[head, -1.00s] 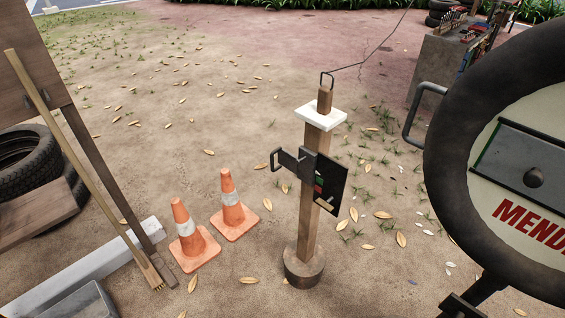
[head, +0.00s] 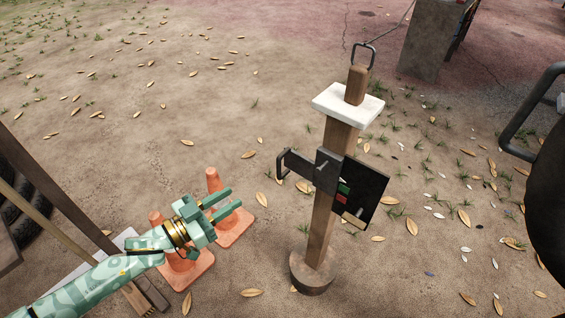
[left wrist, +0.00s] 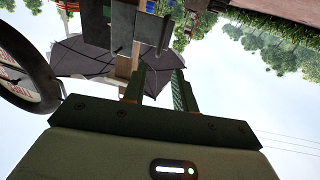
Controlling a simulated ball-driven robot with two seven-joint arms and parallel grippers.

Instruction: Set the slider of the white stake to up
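The white stake (head: 345,104) is an upright wooden post with a white cap, set in a round wooden base. A wooden peg with a wire loop stands on its top. A dark slider bar (head: 303,164) crosses the post, with a bent handle (head: 281,163) at its left end. A black plate (head: 366,189) with green and red marks is on the post's right side. My left gripper (head: 233,199) is open and empty, left of the handle and apart from it. In the left wrist view my fingers (left wrist: 158,88) are apart, near dark plates. My right gripper is not in view.
Two orange cones (head: 214,184) stand under and behind my left gripper. A broom and boards lean at the left. A large dark round thing (head: 547,205) with a bent handle is at the right edge. The leafy ground around the stake is mostly clear.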

